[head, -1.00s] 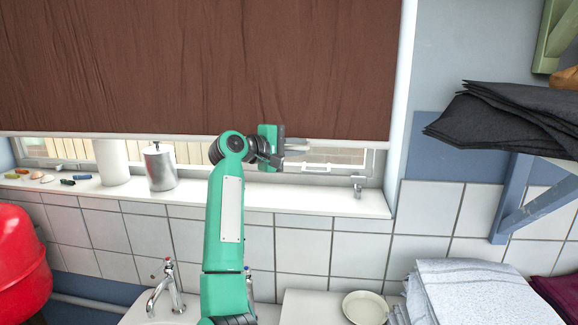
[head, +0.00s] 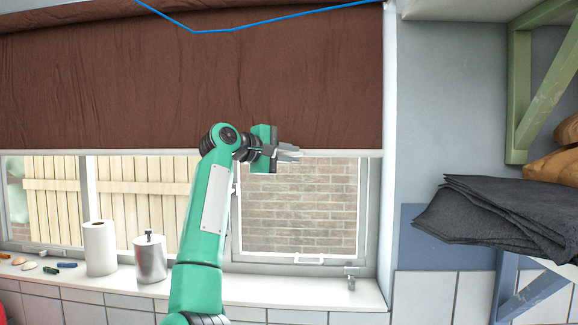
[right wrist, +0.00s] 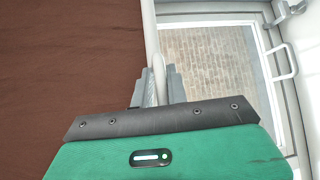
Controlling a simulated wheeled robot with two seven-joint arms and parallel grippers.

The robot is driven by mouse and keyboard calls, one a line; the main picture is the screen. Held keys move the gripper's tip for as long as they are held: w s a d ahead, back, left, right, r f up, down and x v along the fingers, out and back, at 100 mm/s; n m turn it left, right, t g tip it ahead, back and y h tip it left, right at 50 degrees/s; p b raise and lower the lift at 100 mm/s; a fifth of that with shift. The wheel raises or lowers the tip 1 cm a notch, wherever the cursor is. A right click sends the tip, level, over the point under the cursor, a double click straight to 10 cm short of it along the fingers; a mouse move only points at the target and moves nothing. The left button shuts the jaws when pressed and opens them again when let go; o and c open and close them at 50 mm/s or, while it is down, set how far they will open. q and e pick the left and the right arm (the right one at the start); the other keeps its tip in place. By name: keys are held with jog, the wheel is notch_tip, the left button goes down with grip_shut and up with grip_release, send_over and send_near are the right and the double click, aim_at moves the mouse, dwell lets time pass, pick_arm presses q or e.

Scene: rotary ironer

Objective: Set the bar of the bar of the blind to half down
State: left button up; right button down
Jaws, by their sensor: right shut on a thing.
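The brown blind (head: 120,80) covers the upper part of the window in the head view. Its pale bar (head: 335,153) runs along the lower edge, with uncovered window below it. My right gripper (head: 288,152) is at the bar, right of the window's middle. In the right wrist view the gripper (right wrist: 158,85) is shut on the bar (right wrist: 149,30), with brown cloth on one side and the window on the other. My left gripper is in neither current view.
The sill (head: 270,290) below holds a white roll (head: 99,248), a metal canister (head: 150,262) and small items at the left. A shelf with dark folded cloth (head: 500,215) juts out at the right.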

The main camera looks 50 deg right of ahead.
jog(key=shift+r, duration=0.25)
jog(key=c, duration=1.5)
grip_release()
jog(key=shift+f, duration=0.1)
jog(key=shift+w+a, duration=0.1)
jog(key=shift+a, duration=0.25)
jog(key=shift+w+a+r+b, duration=0.3)
jog(key=shift+a+b, duration=0.35)
jog(key=shift+a, duration=1.5)
jog(key=shift+w+a+r+b, duration=0.3)
jog(key=shift+a+b, duration=0.4)
jog(key=shift+a, duration=1.45)
jog(key=shift+w+a+r+b, duration=0.15)
jog(key=shift+a+r+b, duration=0.4)
jog(key=shift+a, duration=1.6)
jog(key=shift+f, duration=0.2)
